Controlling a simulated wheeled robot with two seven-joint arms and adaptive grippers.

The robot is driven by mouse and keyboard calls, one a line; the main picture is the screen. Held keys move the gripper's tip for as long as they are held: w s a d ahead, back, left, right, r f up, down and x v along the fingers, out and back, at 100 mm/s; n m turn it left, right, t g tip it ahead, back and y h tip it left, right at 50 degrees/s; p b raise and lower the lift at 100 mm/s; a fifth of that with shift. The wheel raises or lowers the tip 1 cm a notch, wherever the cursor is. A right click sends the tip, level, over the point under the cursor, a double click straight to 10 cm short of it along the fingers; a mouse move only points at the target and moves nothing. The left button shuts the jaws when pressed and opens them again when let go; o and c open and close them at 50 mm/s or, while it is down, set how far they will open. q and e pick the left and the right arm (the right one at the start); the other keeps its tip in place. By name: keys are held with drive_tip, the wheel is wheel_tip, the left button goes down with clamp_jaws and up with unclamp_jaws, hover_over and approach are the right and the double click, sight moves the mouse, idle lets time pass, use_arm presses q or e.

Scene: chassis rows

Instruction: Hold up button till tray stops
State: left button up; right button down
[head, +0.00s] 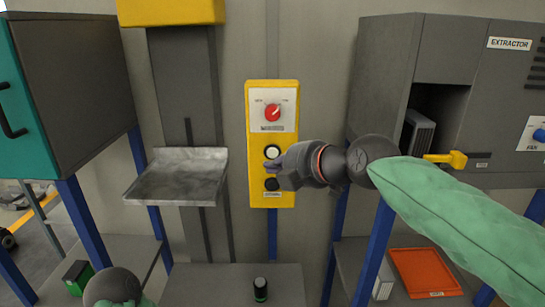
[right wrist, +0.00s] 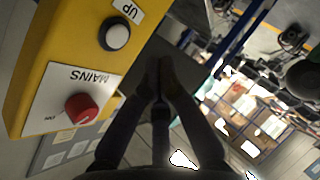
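The yellow control box (head: 286,120) is fixed to the wall in the middle of the head view. It carries a red MAINS knob (head: 272,113), a pale up button (head: 272,152) and a dark lower button (head: 271,184). The up button, marked UP, also shows in the right wrist view (right wrist: 116,36). The grey metal tray (head: 178,177) sits on a column left of the box. My right gripper (head: 270,168) has its fingertips together and empty, in front of the box between the two buttons. The up button is uncovered; contact is not visible. My left gripper is out of view.
A grey extractor cabinet (head: 390,75) stands at right and a teal-fronted cabinet (head: 75,85) at left, both on blue legs. A small dark cylinder (head: 260,289) stands on the low bench (head: 210,285).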

drive_tip(key=shift+s, duration=0.85)
drive_tip(key=shift+w+f, duration=0.1)
drive_tip(key=w+f+m+g+h+b, duration=0.1)
drive_tip(key=w+f+m+b, duration=0.2)
drive_tip(key=f, duration=1)
drive_tip(key=w+f+m+g+h+b, duration=0.15)
drive_tip(key=w+f, duration=0.25)
drive_tip(key=f, duration=0.8)
drive_tip(key=s+d+f+m+g+h+b, duration=0.1)
drive_tip(key=d+f+m+b, duration=0.15)
drive_tip(key=f, duration=1.15)
drive_tip(key=s+d+f+m+g+b, duration=0.1)
drive_tip(key=f+m+b, duration=0.25)
drive_tip(key=f, duration=0.95)
drive_tip(key=s+d+f+m+g+b, duration=0.15)
drive_tip(key=s+f, duration=0.25)
drive_tip(key=f, duration=0.4)
drive_tip(key=s+d+f+m+h+b, duration=0.1)
drive_tip(key=s+f+m+b, duration=0.15)
drive_tip(key=f, duration=0.55)
drive_tip(key=s+d+f+m+g+b, duration=0.1)
drive_tip(key=s+d+f+m, duration=0.15)
drive_tip(key=s+f, duration=0.4)
drive_tip(key=s+f+m+g+b, duration=0.2)
drive_tip(key=s+f+m+b, duration=0.3)
drive_tip(key=s+f, duration=1)
wheel_tip(320, 180, down, 2)
drive_tip(key=m, duration=0.2)
drive_tip(key=shift+d+m+g, duration=0.3)
drive_tip(key=shift+d, duration=0.1)
